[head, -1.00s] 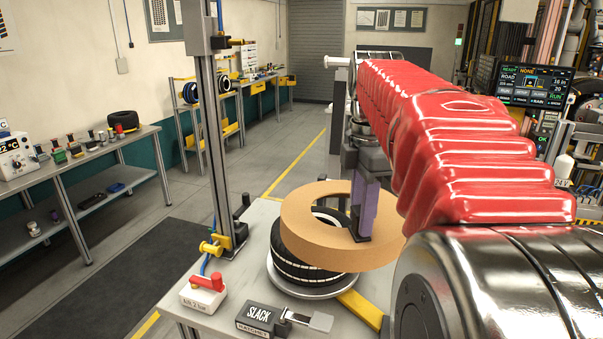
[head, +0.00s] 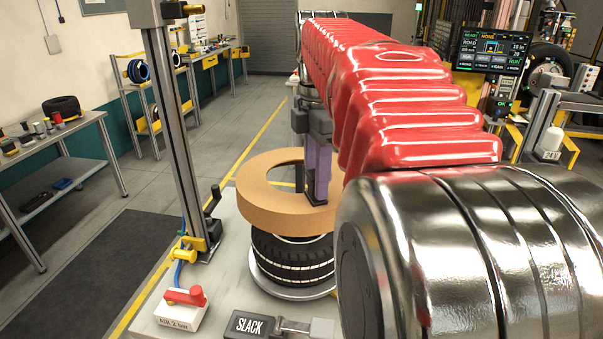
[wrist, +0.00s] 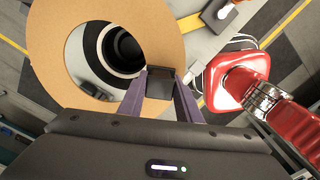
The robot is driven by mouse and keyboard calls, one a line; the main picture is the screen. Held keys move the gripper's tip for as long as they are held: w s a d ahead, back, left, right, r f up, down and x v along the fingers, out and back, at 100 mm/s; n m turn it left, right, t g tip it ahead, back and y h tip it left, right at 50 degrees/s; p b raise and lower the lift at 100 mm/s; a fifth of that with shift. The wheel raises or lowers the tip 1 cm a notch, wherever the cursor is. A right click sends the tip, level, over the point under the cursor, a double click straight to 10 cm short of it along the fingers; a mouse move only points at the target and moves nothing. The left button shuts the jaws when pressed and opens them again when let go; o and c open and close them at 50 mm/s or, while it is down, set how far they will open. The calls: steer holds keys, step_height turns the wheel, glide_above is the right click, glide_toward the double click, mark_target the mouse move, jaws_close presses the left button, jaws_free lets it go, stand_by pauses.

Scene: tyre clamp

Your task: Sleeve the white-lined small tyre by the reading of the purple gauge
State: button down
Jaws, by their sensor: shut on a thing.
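My gripper (head: 317,200) is shut on the rim of a wide tan ring (head: 255,193), with its purple fingers on the ring's right side. The ring is held roughly flat above a small black tyre (head: 293,263) with white dashes on its tread. The tyre lies flat on a round metal plate (head: 285,291). In the wrist view the ring (wrist: 50,50) fills the upper left. The tyre (wrist: 105,48) shows through its hole, off centre. I cannot make out a purple gauge.
A metal post (head: 172,130) stands left of the ring. A red-handled air box (head: 183,308) and a SLACK ratchet box (head: 250,325) sit at the table's front. Screens (head: 491,50) stand at right.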

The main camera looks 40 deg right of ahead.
steer(key=shift+f, duration=6.05)
steer(key=c, duration=1.2)
jaws_free()
step_height(320, 180, up, 14)
steer(key=shift+s+f, duration=0.1)
steer(key=shift+f, duration=0.1)
steer(key=shift+a, duration=0.1)
